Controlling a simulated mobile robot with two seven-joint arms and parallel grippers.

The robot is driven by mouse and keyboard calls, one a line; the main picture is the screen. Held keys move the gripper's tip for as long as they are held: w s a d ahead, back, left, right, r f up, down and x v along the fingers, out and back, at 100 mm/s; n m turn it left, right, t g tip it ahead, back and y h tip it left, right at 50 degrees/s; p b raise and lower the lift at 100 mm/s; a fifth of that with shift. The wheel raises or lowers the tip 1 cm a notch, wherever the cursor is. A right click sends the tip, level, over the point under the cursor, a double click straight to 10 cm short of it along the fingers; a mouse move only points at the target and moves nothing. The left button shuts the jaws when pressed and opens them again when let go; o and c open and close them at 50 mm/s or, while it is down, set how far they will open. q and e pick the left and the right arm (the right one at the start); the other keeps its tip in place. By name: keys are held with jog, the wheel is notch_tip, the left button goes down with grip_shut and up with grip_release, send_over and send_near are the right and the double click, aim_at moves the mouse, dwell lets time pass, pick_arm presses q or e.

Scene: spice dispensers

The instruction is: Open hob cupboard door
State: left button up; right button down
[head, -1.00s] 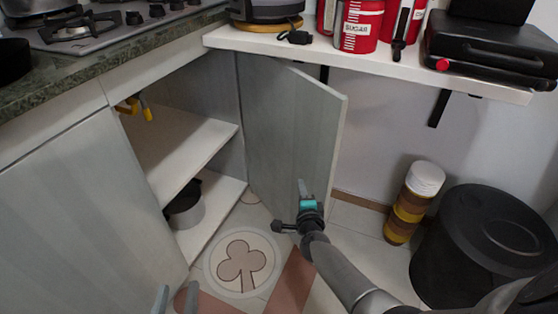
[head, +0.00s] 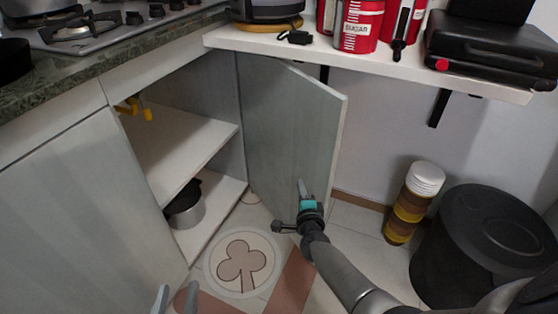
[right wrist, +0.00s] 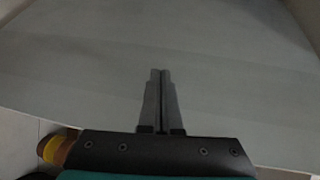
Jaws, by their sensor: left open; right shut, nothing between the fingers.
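The hob cupboard door (head: 290,125) is a grey-green panel standing wide open, swung out to the right of the cupboard opening. The cupboard (head: 185,160) shows its shelves. My right gripper (head: 302,187) is at the lower part of the door's face, its fingers shut with nothing between them. In the right wrist view the shut fingers (right wrist: 160,90) point at the broad door panel (right wrist: 160,55); I cannot tell whether they touch it. My left gripper (head: 175,299) is open at the bottom edge of the head view, in front of the cupboard, only its fingertips showing.
A pot (head: 187,207) stands on the cupboard's bottom shelf. A white wall shelf (head: 370,62) with red canisters (head: 358,25) hangs above the door. A black bin (head: 483,245) and a stacked brown-and-white container (head: 412,205) stand on the floor at right.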

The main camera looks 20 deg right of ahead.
aim_at(314, 183)
dwell(0.4)
jog(key=shift+w+d, duration=0.25)
jog(key=shift+d, duration=0.9)
jog(key=shift+w+d, duration=0.2)
jog(key=shift+d, duration=0.95)
jog(key=shift+w+d, duration=0.2)
jog(key=shift+d, duration=0.45)
jog(key=shift+w+d, duration=0.15)
jog(key=shift+d, duration=0.45)
jog(key=shift+d, duration=0.1)
jog(key=shift+w+d, duration=0.2)
jog(key=shift+d, duration=0.4)
jog(key=shift+w+d, duration=0.2)
jog(key=shift+d, duration=0.35)
